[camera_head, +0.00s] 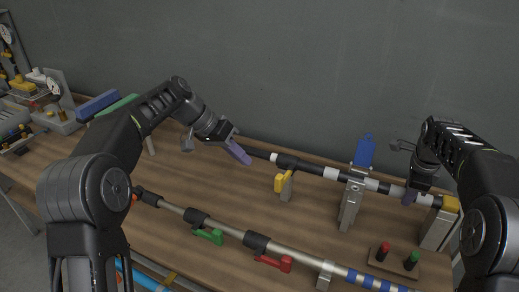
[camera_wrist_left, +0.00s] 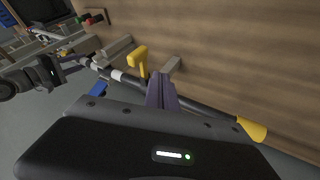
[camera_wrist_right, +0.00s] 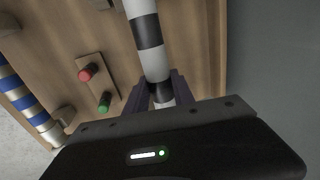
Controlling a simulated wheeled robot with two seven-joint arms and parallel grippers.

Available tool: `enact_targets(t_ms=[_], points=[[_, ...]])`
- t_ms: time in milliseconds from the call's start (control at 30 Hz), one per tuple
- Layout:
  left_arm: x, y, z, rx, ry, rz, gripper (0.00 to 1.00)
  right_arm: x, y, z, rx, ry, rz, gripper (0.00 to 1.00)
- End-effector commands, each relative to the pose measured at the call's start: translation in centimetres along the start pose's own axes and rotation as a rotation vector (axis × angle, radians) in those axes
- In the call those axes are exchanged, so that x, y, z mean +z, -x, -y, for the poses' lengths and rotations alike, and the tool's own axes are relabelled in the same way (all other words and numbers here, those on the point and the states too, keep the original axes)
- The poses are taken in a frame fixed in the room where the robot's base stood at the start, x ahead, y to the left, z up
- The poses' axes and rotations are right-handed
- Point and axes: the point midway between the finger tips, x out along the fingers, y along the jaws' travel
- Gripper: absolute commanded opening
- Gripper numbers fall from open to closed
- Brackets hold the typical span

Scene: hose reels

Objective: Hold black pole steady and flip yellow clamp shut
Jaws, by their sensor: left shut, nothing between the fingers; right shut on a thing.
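The black pole with white bands (camera_head: 310,168) runs across the back of the table on metal stands; it also shows in the left wrist view (camera_wrist_left: 210,112). The yellow clamp (camera_head: 280,183) is by the pole on a small post, left of centre. In the left wrist view the yellow clamp (camera_wrist_left: 138,56) sticks out beside the pole; I cannot tell whether it is fully open. My left gripper (camera_head: 243,157) is shut and empty near the pole's left end, left of the clamp. My right gripper (camera_head: 409,197) is shut on the pole's right part, at the white band (camera_wrist_right: 162,100).
A blue clamp flap (camera_head: 364,151) stands upright on the middle stand (camera_head: 350,205). A second, grey pole (camera_head: 225,229) with green (camera_head: 209,236) and red (camera_head: 273,262) levers lies nearer. A board with red and green knobs (camera_head: 398,260) is at front right. Table between poles is clear.

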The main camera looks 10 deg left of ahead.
Motion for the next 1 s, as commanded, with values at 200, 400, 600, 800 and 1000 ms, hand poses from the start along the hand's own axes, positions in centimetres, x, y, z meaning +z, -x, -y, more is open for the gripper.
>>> enact_targets(t_ms=[200,400,600,800,1000], points=[[0.1,-4.7,-0.1,0.001,0.001,0.004,0.0,-0.1,0.1,0.0,-0.001,0.0,0.0,0.0],[-0.1,-6.1,-2.6,0.001,-0.003,0.001,0.0,0.0,0.0,0.0,-0.001,0.0,-0.001,0.0],[-0.1,-6.6,-3.5,0.0,0.0,-0.001,0.0,0.0,0.0,0.0,-0.001,0.0,0.0,0.0],[-0.1,-6.7,-3.6,0.0,0.0,-0.001,0.0,0.0,0.0,0.0,-0.001,-0.001,0.0,0.0],[0.0,-6.7,-3.6,-0.002,0.003,-0.002,0.0,0.0,0.0,0.1,-0.002,-0.001,0.001,0.0]])
